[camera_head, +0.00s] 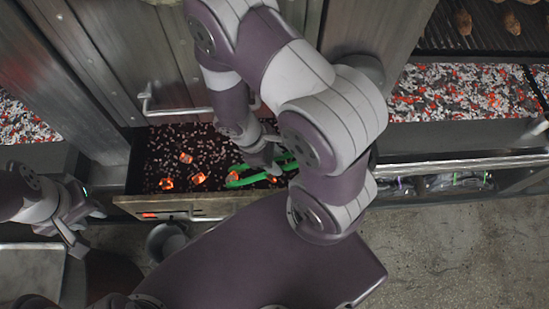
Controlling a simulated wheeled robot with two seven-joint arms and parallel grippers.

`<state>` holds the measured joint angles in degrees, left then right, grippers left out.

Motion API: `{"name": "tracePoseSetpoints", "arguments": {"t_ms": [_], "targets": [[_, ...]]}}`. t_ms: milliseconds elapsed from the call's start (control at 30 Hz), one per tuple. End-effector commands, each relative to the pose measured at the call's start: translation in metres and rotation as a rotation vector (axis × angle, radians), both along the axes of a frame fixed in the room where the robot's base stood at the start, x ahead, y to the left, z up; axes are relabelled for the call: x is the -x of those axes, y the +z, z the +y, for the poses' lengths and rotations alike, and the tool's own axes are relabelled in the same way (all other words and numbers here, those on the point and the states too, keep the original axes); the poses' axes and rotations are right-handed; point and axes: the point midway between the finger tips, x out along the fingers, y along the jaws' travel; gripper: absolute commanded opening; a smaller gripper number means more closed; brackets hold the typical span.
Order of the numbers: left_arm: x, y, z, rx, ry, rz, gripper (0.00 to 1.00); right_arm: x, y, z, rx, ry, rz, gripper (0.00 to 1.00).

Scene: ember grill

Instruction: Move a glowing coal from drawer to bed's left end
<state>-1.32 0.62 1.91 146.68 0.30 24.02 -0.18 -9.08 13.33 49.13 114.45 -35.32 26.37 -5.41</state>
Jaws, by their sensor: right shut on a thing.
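The open drawer (210,207) holds dark ash and several glowing orange coals, among them one coal (186,158) towards the back and another coal (167,184) near the front. My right gripper (266,163) is shut on green tongs (247,181) over the drawer's right half. The tongs' left end lies beside a glowing coal (235,176); I cannot tell whether they grip it. My arm hides the drawer's right end. My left gripper (88,228) is open and empty, left of the drawer front. Ember bed shows at the right (450,85) and far left (20,122).
A metal door with a handle (146,103) stands behind the drawer. A grate (480,25) with brown food pieces lies at the top right. A lower shelf (440,183) holds dark items. Concrete floor (460,240) is clear at the lower right.

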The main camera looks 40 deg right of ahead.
Motion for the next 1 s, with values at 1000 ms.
{"name": "tracePoseSetpoints", "arguments": {"t_ms": [1000], "targets": [[0.000,0.085,0.000,0.000,0.000,0.000,0.35,0.000,0.094,0.000,0.001,-0.001,-0.001,0.00]]}}
